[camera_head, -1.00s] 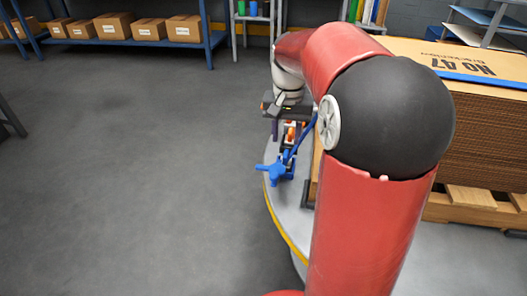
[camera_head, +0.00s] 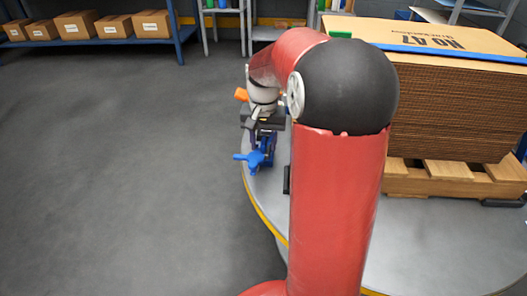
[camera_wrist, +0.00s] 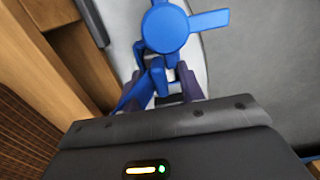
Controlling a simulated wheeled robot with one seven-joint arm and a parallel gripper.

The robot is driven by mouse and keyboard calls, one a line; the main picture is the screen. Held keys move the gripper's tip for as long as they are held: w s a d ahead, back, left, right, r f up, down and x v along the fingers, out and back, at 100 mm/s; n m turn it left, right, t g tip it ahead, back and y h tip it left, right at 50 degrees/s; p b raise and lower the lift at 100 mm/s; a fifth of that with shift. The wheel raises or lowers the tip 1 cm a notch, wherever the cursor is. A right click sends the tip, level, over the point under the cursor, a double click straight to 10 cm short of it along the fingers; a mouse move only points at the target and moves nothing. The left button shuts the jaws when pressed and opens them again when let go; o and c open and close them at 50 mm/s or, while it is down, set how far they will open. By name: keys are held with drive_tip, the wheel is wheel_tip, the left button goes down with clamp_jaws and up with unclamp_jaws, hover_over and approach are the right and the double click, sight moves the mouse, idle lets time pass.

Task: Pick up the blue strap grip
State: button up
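The blue strap grip (camera_head: 256,160) is near the left edge of the round grey platform, with its round hub and side arm showing. In the wrist view the blue strap grip (camera_wrist: 166,28) is at the top centre, with narrower blue parts running down from the hub towards my gripper. My gripper (camera_head: 262,140) is just above and behind the grip. In the wrist view the dark purple fingers of my gripper (camera_wrist: 164,90) lie on either side of the narrow blue parts. I cannot tell whether they press on them.
A cardboard stack (camera_head: 455,105) with a blue strap (camera_head: 460,53) across its top stands on a wooden pallet (camera_head: 450,175) to the right. The grey platform (camera_head: 430,250) carries the pallet. Open floor lies left; a shelf of boxes (camera_head: 105,38) is behind.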

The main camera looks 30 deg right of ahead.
clamp_jaws()
drive_tip(key=shift+r, duration=0.1)
